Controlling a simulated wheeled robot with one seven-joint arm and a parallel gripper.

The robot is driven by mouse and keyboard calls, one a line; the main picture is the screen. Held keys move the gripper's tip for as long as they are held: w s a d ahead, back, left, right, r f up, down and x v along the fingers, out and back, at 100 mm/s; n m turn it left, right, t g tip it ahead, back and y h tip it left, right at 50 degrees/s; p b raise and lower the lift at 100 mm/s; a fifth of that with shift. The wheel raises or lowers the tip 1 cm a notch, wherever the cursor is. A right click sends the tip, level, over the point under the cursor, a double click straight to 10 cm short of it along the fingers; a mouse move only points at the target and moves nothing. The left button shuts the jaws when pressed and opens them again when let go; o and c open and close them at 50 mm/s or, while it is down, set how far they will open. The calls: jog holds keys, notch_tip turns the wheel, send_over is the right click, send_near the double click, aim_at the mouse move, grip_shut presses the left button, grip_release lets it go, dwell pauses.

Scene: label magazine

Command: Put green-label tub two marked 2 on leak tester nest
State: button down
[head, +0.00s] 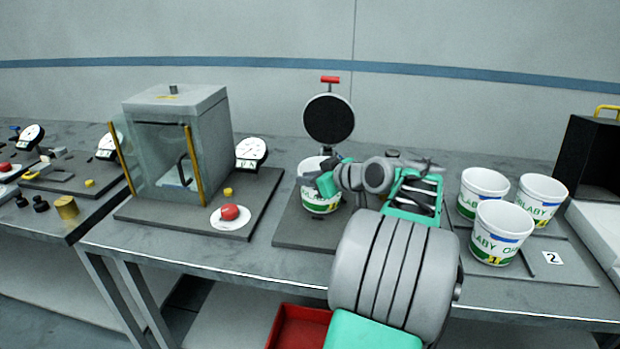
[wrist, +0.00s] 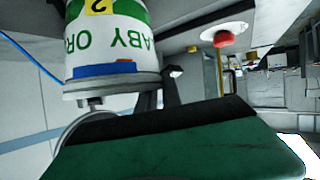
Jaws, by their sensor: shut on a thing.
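A white tub (head: 318,203) with a green label stands upright between my gripper's fingers, over a dark base plate (head: 296,237). In the wrist view this tub (wrist: 110,40) appears upside down, with a yellow mark that seems to read 2. My gripper (head: 327,182) is shut on it. A raised round black lid (head: 329,119) with a red handle is behind the tub; this station looks like the leak tester. The tub and my fingers hide the nest, so I cannot tell whether the tub touches it.
A glass-doored cabinet (head: 174,145) with a gauge (head: 251,153) and red button (head: 229,212) stands left. Three similar tubs (head: 501,235) stand on a right-hand plate with a card marked 2 (head: 552,258). A black box (head: 592,155) is at far right. A red bin (head: 299,330) sits below.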

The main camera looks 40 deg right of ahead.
jog(key=c, duration=1.5)
grip_release()
jog(key=shift+f, duration=0.1)
jog(key=a+v, duration=0.1)
jog(key=v, duration=1.1)
jog(key=w+a+f+g, duration=0.1)
jog(key=w+a+f, duration=0.1)
jog(key=a, duration=0.4)
jog(key=w+a+f+g+y, duration=0.1)
jog(key=w+a+f+g, duration=0.1)
jog(key=a, duration=0.4)
jog(key=w+a+f+g, duration=0.1)
jog(key=w+a+f, duration=0.3)
jog(key=a+f, duration=0.1)
jog(key=shift+a+f+m+g, duration=0.2)
jog(key=shift+a+m+g, duration=0.1)
jog(key=shift+a+g, duration=0.15)
jog(key=s+a+f+m+g+h, duration=0.1)
jog(key=s+a+f+g, duration=0.4)
jog(key=s+a+f, duration=0.6)
jog(key=s+a, duration=0.3)
jog(key=a, duration=0.1)
jog(key=shift+s+f+g+h, duration=0.3)
jog(key=shift+s+f+g, duration=0.05)
jog(key=shift+s, duration=0.05)
